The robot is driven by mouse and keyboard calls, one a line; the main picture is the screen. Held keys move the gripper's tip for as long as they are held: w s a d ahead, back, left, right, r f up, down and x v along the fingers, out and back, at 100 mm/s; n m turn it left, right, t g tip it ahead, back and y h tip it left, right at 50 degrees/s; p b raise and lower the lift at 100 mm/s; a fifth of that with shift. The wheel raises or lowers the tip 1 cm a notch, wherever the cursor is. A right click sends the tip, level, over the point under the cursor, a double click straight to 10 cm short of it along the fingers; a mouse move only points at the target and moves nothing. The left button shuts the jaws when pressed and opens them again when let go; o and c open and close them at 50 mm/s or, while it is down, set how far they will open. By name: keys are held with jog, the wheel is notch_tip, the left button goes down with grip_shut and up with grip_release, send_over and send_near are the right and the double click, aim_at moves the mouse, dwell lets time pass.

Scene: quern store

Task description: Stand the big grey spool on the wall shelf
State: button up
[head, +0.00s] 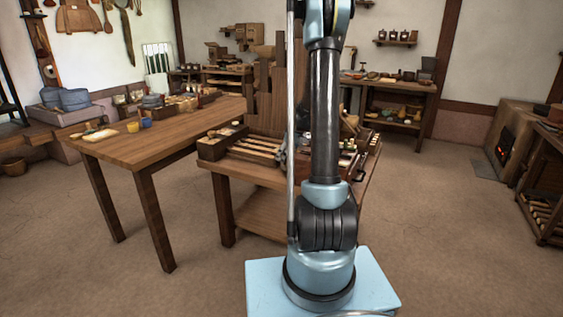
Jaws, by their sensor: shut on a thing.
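I cannot make out the big grey spool; a small grey shape (283,155) beside my arm at the near table is too small and too covered to name. A wall shelf (396,43) on the back wall, right of my arm, bears several small dark pots or spools. A second, box-like wooden wall shelf (247,36) hangs left of my arm. My arm rises through the middle of the head view and runs out at the top. My gripper does not show.
The near wooden table (222,172) holds trays of rods and tall upright boards, partly behind my arm. A long table (130,152) with small goods stands to the left. A back-wall bench (400,86) and a lit stove (515,135) are at the right. The floor between is clear.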

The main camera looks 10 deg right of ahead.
jog(key=shift+f, duration=0.9)
jog(key=o, duration=1.1)
jog(key=shift+o, duration=0.4)
